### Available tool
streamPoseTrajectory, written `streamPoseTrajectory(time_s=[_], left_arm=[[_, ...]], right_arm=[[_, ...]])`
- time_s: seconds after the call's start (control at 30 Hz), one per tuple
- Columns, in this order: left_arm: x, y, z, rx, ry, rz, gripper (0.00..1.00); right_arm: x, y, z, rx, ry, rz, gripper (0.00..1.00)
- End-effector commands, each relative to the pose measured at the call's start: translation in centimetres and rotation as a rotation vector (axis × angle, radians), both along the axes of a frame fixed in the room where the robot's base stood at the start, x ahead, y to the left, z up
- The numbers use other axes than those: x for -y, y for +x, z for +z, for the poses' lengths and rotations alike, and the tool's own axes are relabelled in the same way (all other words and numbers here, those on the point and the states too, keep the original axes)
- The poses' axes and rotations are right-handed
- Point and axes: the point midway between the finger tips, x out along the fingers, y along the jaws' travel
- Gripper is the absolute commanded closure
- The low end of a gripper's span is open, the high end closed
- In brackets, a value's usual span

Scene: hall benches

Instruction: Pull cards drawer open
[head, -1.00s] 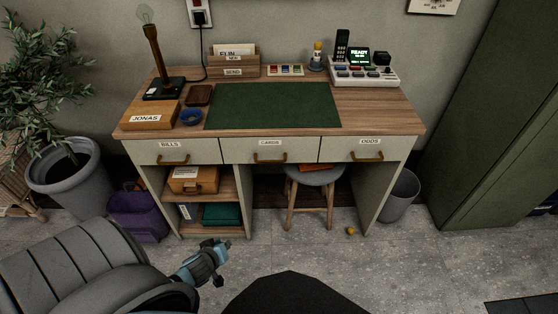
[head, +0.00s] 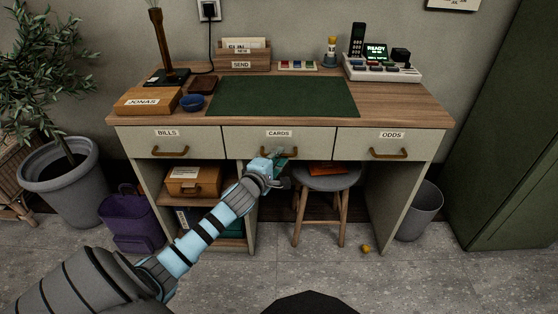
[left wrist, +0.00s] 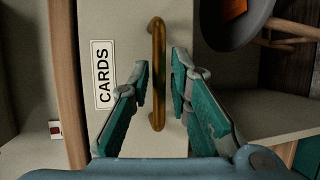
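The cards drawer (head: 240,139) is the middle one of three in the desk, labelled CARDS, and its front looks flush with the others. In the left wrist view its pale front (left wrist: 120,35) fills the middle, with the CARDS label (left wrist: 103,74) at the left. Its brass bar handle (left wrist: 157,70) lies between my left fingertips; in the head view the gripper partly hides it. My left gripper (head: 277,160) is open at the handle (left wrist: 161,78), one finger on each side; I cannot tell whether either touches it. My right gripper is not in view.
The BILLS drawer (head: 200,138) and ODDS drawer (head: 358,142) flank it. A grey stool (head: 327,181) stands under the desk to the right of my gripper. Open shelves with a wooden box (head: 193,179) are below left. A purple bag (head: 128,222) stands on the floor.

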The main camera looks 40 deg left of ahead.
Motion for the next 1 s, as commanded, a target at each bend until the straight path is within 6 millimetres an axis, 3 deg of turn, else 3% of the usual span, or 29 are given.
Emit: streamPoseTrajectory(time_s=[0.13,0.37,0.5,1.0], left_arm=[[-0.22,1.05,-0.24,0.001,0.0,-0.001,0.82],[-0.26,1.18,-0.16,0.001,0.0,-0.001,0.82],[-0.25,1.16,-0.17,0.0,0.0,-0.001,0.99],[0.07,0.93,-0.18,-0.001,0.001,-0.001,1.0]], right_arm=[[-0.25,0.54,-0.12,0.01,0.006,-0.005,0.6],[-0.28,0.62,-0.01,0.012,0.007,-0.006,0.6],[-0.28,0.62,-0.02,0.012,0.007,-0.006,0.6],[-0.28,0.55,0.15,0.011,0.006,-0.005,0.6]])
